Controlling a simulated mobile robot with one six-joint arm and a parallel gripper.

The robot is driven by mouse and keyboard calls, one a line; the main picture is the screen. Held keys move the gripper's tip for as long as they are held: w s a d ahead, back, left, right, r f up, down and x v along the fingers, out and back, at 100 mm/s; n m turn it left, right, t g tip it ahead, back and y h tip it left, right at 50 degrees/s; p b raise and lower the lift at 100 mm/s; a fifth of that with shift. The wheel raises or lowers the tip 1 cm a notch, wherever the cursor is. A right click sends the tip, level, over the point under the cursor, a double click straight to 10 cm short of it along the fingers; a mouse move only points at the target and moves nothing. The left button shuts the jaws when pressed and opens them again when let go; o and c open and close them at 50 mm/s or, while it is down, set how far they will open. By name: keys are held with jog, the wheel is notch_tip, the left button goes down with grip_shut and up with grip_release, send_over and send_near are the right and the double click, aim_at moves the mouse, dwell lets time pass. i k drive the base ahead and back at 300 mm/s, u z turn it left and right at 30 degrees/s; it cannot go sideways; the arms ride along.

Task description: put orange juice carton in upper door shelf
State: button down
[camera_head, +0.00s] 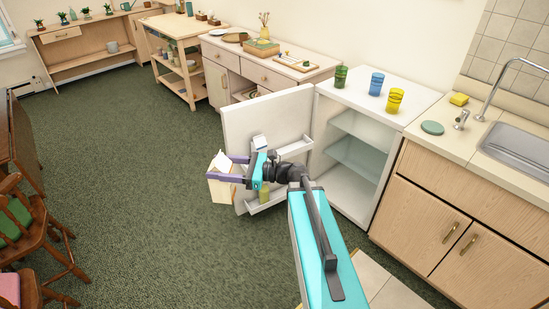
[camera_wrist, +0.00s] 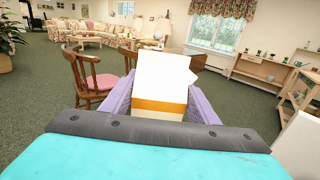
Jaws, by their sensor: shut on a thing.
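My gripper (camera_head: 229,169) is shut on a cream carton with an orange band, the orange juice carton (camera_head: 219,187). In the wrist view the carton (camera_wrist: 160,82) sits between the purple fingers (camera_wrist: 160,108). I hold it just left of the open fridge door (camera_head: 262,120). The small fridge (camera_head: 364,143) stands open, with its door swung out to the left. The upper door shelf (camera_head: 295,149) is partly hidden behind my wrist. A lower door shelf (camera_head: 268,205) holds a yellow-green bottle (camera_head: 264,193).
Green, blue and yellow cups (camera_head: 376,84) stand on the fridge top. A sink counter (camera_head: 450,143) is at the right and a sideboard (camera_head: 262,72) behind the door. Wooden chairs (camera_head: 42,235) stand at the left. The green carpet (camera_head: 140,150) between is clear.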

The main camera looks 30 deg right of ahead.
aim_at(291, 149)
jog(key=z, duration=0.05)
jog(key=i, duration=1)
jog(key=u, duration=0.05)
